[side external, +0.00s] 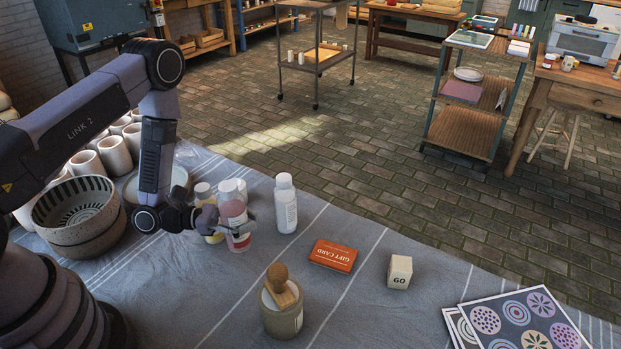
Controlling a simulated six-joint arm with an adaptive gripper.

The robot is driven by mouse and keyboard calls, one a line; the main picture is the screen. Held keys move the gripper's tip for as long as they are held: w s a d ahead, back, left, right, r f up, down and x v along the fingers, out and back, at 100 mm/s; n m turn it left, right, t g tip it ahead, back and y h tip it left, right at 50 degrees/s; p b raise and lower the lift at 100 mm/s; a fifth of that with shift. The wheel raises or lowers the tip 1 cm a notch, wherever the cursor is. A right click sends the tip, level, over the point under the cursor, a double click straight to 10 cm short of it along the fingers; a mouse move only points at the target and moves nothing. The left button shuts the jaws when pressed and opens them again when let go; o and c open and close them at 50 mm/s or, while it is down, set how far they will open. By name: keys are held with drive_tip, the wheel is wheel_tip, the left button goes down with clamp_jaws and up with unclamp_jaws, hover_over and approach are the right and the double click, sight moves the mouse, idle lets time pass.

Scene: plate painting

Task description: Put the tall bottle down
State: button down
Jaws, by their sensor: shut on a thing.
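My gripper (228,228) is shut around a pink-and-white bottle (236,210), left of the middle of the striped cloth. The bottle is upright; I cannot tell whether its base touches the cloth. A taller white bottle (286,207) with a pale cap stands upright on the cloth just to the right, apart from my gripper. Behind my gripper are a white bottle (228,188) and a bottle with a yellowish label (203,192), both partly hidden.
The grey striped cloth (350,315) has free room in front. On it are a red gift card box (333,255), a cube marked 60 (399,272), a jar with a wooden tool (282,318) and patterned sheets (515,320). A striped bowl (80,235) and pale cups (115,154) stand left.

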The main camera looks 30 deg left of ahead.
sight(244, 210)
drive_tip(key=r, duration=0.1)
drive_tip(key=d+r, duration=0.1)
drive_tip(key=r, duration=0.1)
drive_tip(key=shift+w+d+r, duration=0.1)
drive_tip(key=shift+d, duration=0.15)
drive_tip(key=d+r+m+g+h, duration=0.1)
drive_tip(key=d+r+g, duration=0.1)
drive_tip(key=d+r, duration=0.35)
drive_tip(key=shift+w+d+f, duration=1.3)
drive_tip(key=shift+w+f, duration=0.7)
drive_tip(key=shift+f, duration=0.35)
drive_tip(key=shift+w+d+f, duration=1.35)
drive_tip(key=shift+w+f, duration=0.6)
drive_tip(key=shift+f, duration=0.4)
drive_tip(key=shift+w+d+f, duration=1.3)
drive_tip(key=shift+w+f, duration=0.7)
drive_tip(key=shift+f, duration=0.35)
drive_tip(key=shift+f, duration=0.15)
drive_tip(key=shift+c, duration=2.1)
unclamp_jaws()
